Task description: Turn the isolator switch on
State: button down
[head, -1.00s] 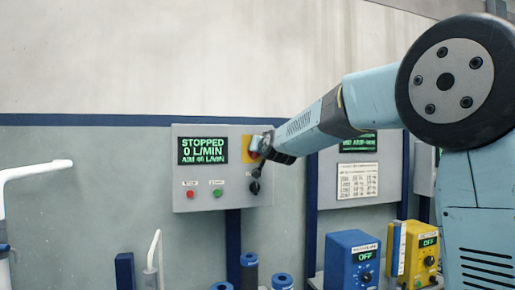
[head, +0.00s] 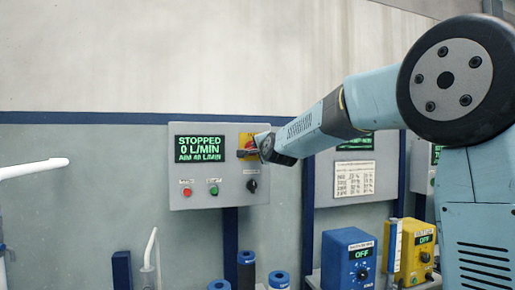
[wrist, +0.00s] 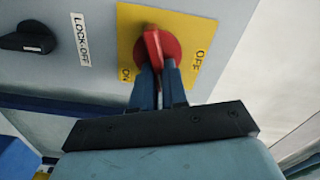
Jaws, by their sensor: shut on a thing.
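The isolator switch is a red handle (wrist: 153,46) on a yellow plate (wrist: 192,38) marked ON at lower left and OFF at right in the wrist view. My gripper (wrist: 159,76) has its two blue fingers shut on the red handle, which lies between their tips. The handle's bar runs roughly in line with the fingers. In the head view the yellow plate (head: 244,138) is at the upper right of the grey control panel (head: 218,168), partly hidden by my gripper (head: 260,147). The panel's display (head: 201,149) reads STOPPED, 0 L/MIN.
A black knob (head: 252,186) sits below the switch; a LOCK-OFF label (wrist: 81,39) shows beside a black knob in the wrist view. Red (head: 187,193) and green (head: 213,191) buttons are at lower left. Blue (head: 349,262) and yellow (head: 411,252) units stand at lower right, reading OFF.

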jog(key=shift+d+f+m, duration=0.1)
jog(key=shift+f+m, duration=0.2)
jog(key=shift+m, duration=0.7)
jog(key=shift+d+f+m, duration=0.1)
jog(key=shift+f+m, duration=0.15)
jog(key=shift+m, duration=0.75)
jog(key=shift+f, duration=0.1)
jog(key=c, duration=1.2)
grip_release()
jog(key=shift+r, duration=0.2)
jog(key=shift+o, duration=0.2)
jog(key=v, duration=1.3)
jog(key=shift+s, duration=0.35)
jog(key=shift+d, duration=0.15)
